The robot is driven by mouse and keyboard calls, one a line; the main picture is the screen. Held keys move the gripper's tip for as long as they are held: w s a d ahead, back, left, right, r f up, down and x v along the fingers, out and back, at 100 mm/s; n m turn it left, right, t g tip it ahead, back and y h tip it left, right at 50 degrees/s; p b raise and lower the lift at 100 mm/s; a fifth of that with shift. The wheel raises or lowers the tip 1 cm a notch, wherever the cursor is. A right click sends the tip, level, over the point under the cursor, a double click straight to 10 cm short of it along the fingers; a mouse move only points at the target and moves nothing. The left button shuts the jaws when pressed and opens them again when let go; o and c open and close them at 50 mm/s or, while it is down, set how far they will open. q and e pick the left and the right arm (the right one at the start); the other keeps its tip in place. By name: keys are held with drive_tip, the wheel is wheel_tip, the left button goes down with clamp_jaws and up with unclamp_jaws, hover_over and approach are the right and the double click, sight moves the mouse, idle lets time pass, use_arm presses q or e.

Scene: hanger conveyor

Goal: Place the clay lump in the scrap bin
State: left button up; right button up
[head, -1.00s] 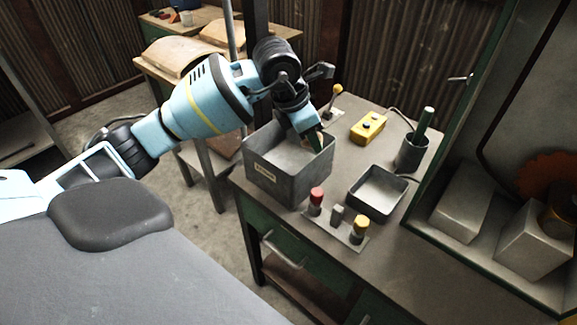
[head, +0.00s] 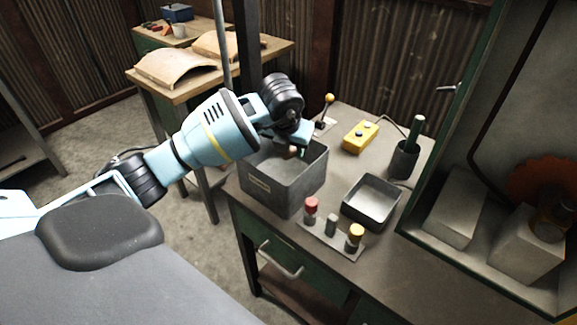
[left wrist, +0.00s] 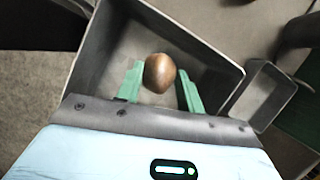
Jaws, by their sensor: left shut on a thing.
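The clay lump (left wrist: 159,73) is a brown, rounded lump between the green fingers of my left gripper (left wrist: 158,84) in the left wrist view. The left gripper is shut on it. In the head view my left gripper (head: 291,152) is at the scrap bin (head: 283,188), a grey metal box with a label on its front. The lump shows there only as a small brown patch (head: 290,151). In the left wrist view the bin (left wrist: 205,62) lies behind the lump, with its floor visible around it. My right gripper is not in view.
A shallow grey tray (head: 371,203) stands right of the bin. A panel with red, grey and yellow knobs (head: 333,233) lies in front. Behind are a yellow button box (head: 360,137), a yellow-knobbed lever (head: 327,108) and a dark cup with a green handle (head: 404,158).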

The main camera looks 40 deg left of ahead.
sight(290, 173)
use_arm(q)
drive_tip(key=shift+f, duration=2.8)
drive_tip(key=shift+f, duration=0.1)
drive_tip(key=o, duration=1)
drive_tip(key=shift+r, duration=0.45)
drive_tip(key=v, duration=1.1)
drive_tip(key=shift+p, duration=0.45)
drive_tip(key=shift+s+d+r, duration=0.1)
drive_tip(key=shift+d+r, duration=0.05)
